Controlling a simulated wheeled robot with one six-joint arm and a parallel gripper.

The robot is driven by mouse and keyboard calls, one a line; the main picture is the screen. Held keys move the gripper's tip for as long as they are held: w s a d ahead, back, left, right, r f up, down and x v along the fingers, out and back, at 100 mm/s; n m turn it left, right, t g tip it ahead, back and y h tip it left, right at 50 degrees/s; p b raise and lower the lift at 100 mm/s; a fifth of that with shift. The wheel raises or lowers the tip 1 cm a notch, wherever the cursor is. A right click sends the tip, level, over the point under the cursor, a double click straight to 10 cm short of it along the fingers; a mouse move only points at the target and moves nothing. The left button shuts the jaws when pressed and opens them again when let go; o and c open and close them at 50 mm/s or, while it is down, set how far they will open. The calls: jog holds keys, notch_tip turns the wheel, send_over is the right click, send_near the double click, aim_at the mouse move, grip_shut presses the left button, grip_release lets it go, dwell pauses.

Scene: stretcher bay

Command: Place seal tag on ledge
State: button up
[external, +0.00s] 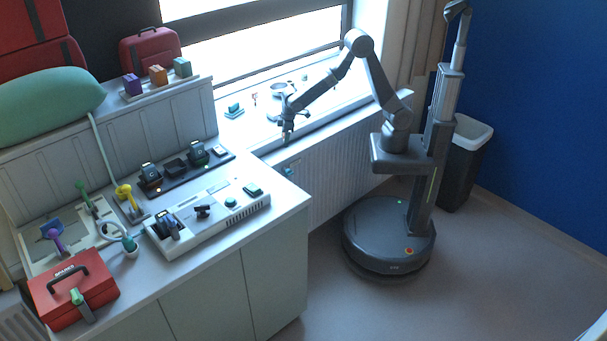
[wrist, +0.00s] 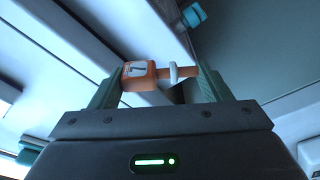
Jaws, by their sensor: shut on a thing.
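My gripper (external: 288,138) hangs at the front edge of the pale window ledge (external: 335,108) in the external view. In the wrist view my gripper (wrist: 160,88) is shut on the seal tag (wrist: 138,76), an orange block with a white face marked 7 and an orange stem with a pale collar. The tag lies crosswise between the two fingers. In the external view the tag is too small to make out. I cannot tell how high the tag is above the ledge.
A radiator (external: 335,180) is below, with a teal knob (external: 290,171). The cabinet worktop (external: 225,262) at left carries a red case (external: 75,290) and several devices. A bin (external: 465,165) stands behind me.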

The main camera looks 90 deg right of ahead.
jog(key=w+d+r+m+p, duration=0.1)
jog(key=d+r+m+p, duration=0.1)
jog(key=d, duration=0.6)
jog(key=d+r+m+h+p, duration=0.1)
jog(key=d+r+m+p, duration=0.1)
jog(key=d+m, duration=0.3)
jog(key=w+d+r+m+p, duration=0.1)
jog(key=d+r+m, duration=0.1)
jog(key=d, duration=1)
jog(key=shift+w+d+r+m+g+p, duration=0.3)
jog(key=shift+w+d+m+p, duration=0.1)
jog(key=shift+m, duration=0.3)
jog(key=s+d+r+m+h+b, duration=0.1)
jog(key=d+r+m+b, duration=0.15)
jog(key=d+m, duration=0.6)
jog(key=d+f, duration=0.1)
jog(key=f, duration=0.1)
jog(key=d+f+n, duration=0.1)
jog(key=f, duration=0.1)
jog(key=d+f+n, duration=0.1)
jog(key=f, duration=0.1)
jog(key=shift+s+f+n+g, duration=0.15)
jog(key=shift+s+n+g, duration=0.1)
jog(key=shift+g, duration=0.05)
jog(key=shift+f+p, duration=0.6)
jog(key=shift+f, duration=1.55)
